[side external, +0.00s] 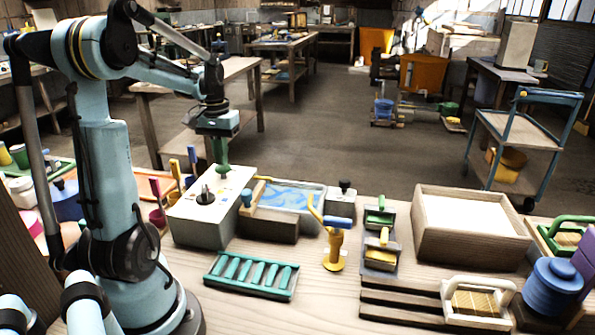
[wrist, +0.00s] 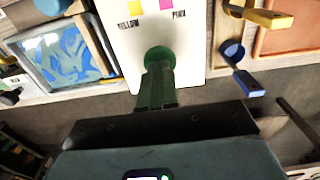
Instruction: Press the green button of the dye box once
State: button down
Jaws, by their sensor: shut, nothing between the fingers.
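The dye box (side external: 203,227) is a grey box with a white top, standing on the bench in front of my arm. In the wrist view its white top (wrist: 190,55) carries a yellow and a pink patch with the words YELLOW and PINK. The round green button (wrist: 160,56) is near the top's edge, partly covered by my gripper. My gripper (wrist: 157,78) has green fingers, shut together and empty, pointing down at the button. In the side view my gripper (side external: 221,163) is at the far end of the box top. I cannot tell whether the fingertips touch the button.
A black knob (side external: 205,195) stands up from the box top. A blue-patterned tray (side external: 292,197) is right of the box, a green ribbed rack (side external: 251,275) in front, and a yellow stand (side external: 334,248) further right. A wooden tray (side external: 472,247) is at the right.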

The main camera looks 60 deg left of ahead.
jog(key=shift+f, duration=0.95)
jog(key=shift+r, duration=0.9)
jog(key=shift+r, duration=2.95)
